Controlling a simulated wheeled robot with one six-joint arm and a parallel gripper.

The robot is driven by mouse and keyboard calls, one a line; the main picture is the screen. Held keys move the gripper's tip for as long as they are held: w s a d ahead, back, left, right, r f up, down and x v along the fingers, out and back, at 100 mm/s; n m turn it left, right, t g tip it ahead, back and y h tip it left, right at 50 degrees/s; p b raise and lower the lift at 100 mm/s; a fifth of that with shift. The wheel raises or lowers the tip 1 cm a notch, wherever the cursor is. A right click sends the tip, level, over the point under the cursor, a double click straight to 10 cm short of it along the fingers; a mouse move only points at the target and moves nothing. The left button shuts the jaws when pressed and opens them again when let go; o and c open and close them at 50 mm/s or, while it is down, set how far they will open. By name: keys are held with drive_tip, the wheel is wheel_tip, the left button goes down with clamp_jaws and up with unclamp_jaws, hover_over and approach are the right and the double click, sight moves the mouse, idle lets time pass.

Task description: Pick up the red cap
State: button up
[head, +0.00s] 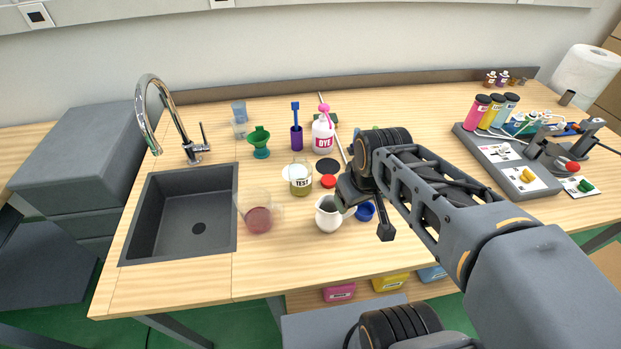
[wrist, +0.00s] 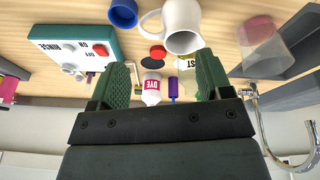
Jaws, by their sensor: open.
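The red cap (head: 328,181) lies flat on the wooden table in the head view, just right of the TEST beaker (head: 301,179) and in front of a black disc (head: 327,166). In the wrist view the red cap (wrist: 157,52) shows beyond the fingertips, between the two fingers and beside the white pitcher (wrist: 182,27). My gripper (head: 367,208) is to the right of the cap in the head view, apart from it. Its two green fingers (wrist: 162,75) are spread wide in the wrist view, with nothing held between them.
The DYE bottle (head: 323,135) stands behind. A beaker of reddish liquid (head: 258,218) is beside the sink (head: 184,212). The RINSE box (wrist: 72,50) is in the wrist view.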

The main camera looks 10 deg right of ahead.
drive_tip(key=shift+o, duration=0.6)
drive_tip(key=w+r+n+g, duration=0.1)
drive_tip(key=w+n, duration=1)
drive_tip(key=shift+a+g, duration=0.3)
drive_tip(key=n+g+p, duration=0.1)
drive_tip(key=n+g, duration=0.1)
drive_tip(key=n, duration=1)
hover_over(329, 180)
wheel_tip(329, 180, down, 4)
drive_tip(key=shift+n, duration=0.5)
wheel_tip(329, 180, down, 8)
drive_tip(key=shift+w+a+f, duration=0.1)
drive_tip(key=shift+w+f, duration=0.05)
drive_tip(key=shift+f, duration=0.05)
drive_tip(key=shift+f+p, duration=0.55)
drive_tip(key=shift+f, duration=2.3)
drive_tip(key=shift+c, duration=0.3)
drive_tip(key=c, duration=0.9)
